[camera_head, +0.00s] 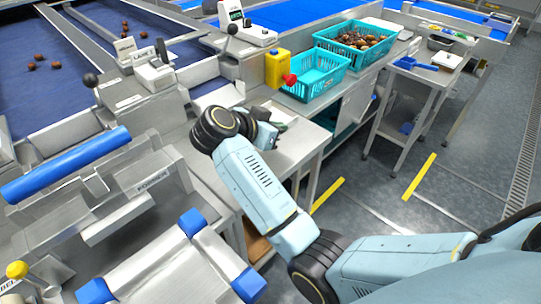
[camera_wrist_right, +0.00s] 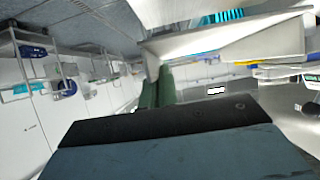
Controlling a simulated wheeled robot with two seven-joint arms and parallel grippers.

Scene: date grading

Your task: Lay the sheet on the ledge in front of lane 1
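My right gripper (camera_head: 272,132) is over a pale worktop right of the steel machine, mostly hidden behind its wrist. In the right wrist view its two dark green fingers (camera_wrist_right: 158,88) stand close together beyond the dark gripper body. A pale, flat panel (camera_wrist_right: 235,42) lies just beyond the fingertips; I cannot tell whether it is the sheet or worktop, nor whether it is gripped. No sheet can be picked out surely in the head view. The lane 1 label (camera_head: 143,52) sits on the steel frontage at upper left. My left gripper is not in view.
A blue roller (camera_head: 66,165) and a steel former (camera_head: 150,195) stand at left. A yellow container (camera_head: 277,68) and two teal baskets, one empty (camera_head: 312,76) and one with dates (camera_head: 330,40), stand beyond my gripper. A steel side table (camera_head: 425,74) is at right.

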